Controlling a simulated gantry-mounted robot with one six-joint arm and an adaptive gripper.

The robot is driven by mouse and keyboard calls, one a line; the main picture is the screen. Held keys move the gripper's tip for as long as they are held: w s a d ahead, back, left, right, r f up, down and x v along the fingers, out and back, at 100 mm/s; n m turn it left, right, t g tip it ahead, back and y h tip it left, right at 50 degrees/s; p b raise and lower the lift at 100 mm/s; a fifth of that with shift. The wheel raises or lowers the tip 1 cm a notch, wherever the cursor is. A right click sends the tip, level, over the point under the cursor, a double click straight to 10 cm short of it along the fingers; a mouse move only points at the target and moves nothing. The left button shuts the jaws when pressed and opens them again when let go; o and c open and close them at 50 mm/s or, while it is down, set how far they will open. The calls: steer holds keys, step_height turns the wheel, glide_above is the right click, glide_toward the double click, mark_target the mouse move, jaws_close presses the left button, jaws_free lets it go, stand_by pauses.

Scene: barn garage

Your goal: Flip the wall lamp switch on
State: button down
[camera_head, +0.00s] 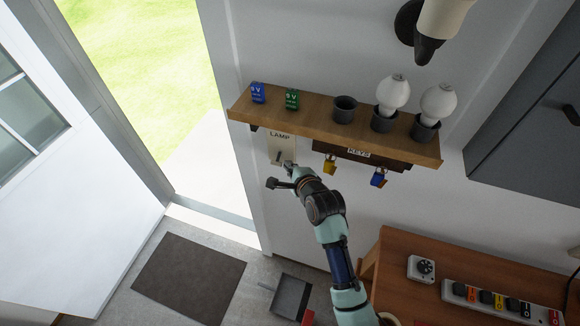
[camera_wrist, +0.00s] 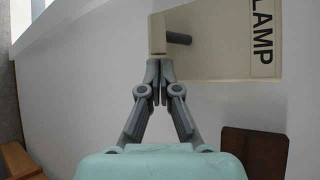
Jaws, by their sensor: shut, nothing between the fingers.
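The lamp switch plate (camera_head: 281,147) is cream, marked LAMP, and sits on the wall just below the wooden shelf in the head view. In the wrist view the plate (camera_wrist: 215,55) fills the upper right, with a short dark grey lever (camera_wrist: 179,38) beside a cream block (camera_wrist: 157,35). My gripper (camera_wrist: 160,72) has its two fingers shut together with nothing between them. Its tips are close to the cream block's near end; I cannot tell whether they touch it. In the head view my gripper (camera_head: 288,166) is at the plate's lower edge and partly covers it.
The wooden shelf (camera_head: 328,124) above holds batteries, dark cups and bulbs. A key rack (camera_head: 390,160) hangs to the right. A wall lamp (camera_head: 442,20) is higher up. An open doorway is at left. A wooden table (camera_head: 400,252) with a power strip (camera_head: 500,301) stands at lower right.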

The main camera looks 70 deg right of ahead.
steer(key=shift+r+p, duration=0.15)
steer(key=shift+p, duration=0.2)
steer(key=shift+y+p, duration=0.3)
steer(key=shift+p, duration=0.35)
